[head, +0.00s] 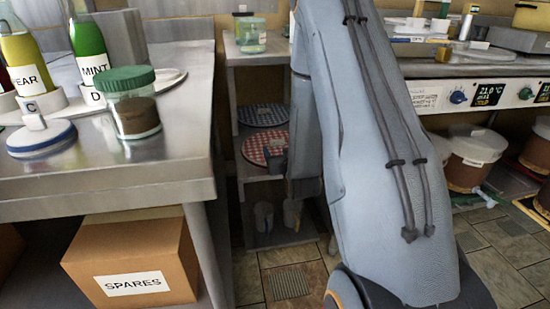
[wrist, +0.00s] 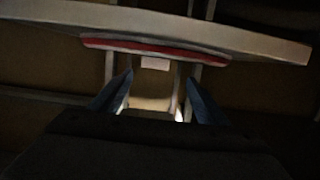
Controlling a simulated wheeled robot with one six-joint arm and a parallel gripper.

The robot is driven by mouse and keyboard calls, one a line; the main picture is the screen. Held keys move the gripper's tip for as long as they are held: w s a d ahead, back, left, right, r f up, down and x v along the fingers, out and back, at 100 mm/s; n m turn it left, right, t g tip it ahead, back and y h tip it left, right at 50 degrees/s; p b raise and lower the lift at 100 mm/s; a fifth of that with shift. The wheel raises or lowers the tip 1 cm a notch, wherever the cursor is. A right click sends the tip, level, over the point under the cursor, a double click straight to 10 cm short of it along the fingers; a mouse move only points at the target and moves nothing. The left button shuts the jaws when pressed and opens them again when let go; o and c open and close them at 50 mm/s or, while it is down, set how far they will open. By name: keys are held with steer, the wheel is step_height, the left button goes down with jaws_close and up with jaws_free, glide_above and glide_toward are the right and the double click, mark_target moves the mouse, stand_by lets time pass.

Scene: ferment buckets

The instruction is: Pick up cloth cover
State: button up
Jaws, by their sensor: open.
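A round red-and-white checked cloth cover (head: 262,146) lies on the middle shelf of a narrow rack in the head view. A blue checked cloth cover (head: 262,114) lies on the shelf above it. My gripper (head: 278,155) is at the right front edge of the red cover, mostly hidden by my arm. In the wrist view a thin red edge (wrist: 125,43), apparently the red cover, runs along the shelf edge, with a small pale tab (wrist: 155,63) on it. My gripper (wrist: 160,80) is open, its two fingers either side of the tab in the picture. Contact cannot be told.
A steel table (head: 150,170) stands left, with bottles, a green-lidded jar (head: 133,118) and a blue-rimmed lid (head: 41,137). A box marked SPARES (head: 135,250) is beneath it. A lidded bucket (head: 475,155) stands right. Tiled floor (head: 292,280) shows before the rack.

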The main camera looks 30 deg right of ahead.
mark_target(277, 143)
steer(key=shift+w+d+f+t+b, duration=0.3)
steer(key=shift+d+f, duration=0.15)
steer(key=shift+f, duration=0.05)
steer(key=shift+x, duration=0.8)
steer(key=b+x, duration=0.2)
steer(key=x, duration=0.3)
steer(key=shift+w+d+f, duration=0.1)
steer(key=shift+w+d, duration=0.15)
steer(key=shift+w, duration=0.1)
steer(key=c, duration=1.2)
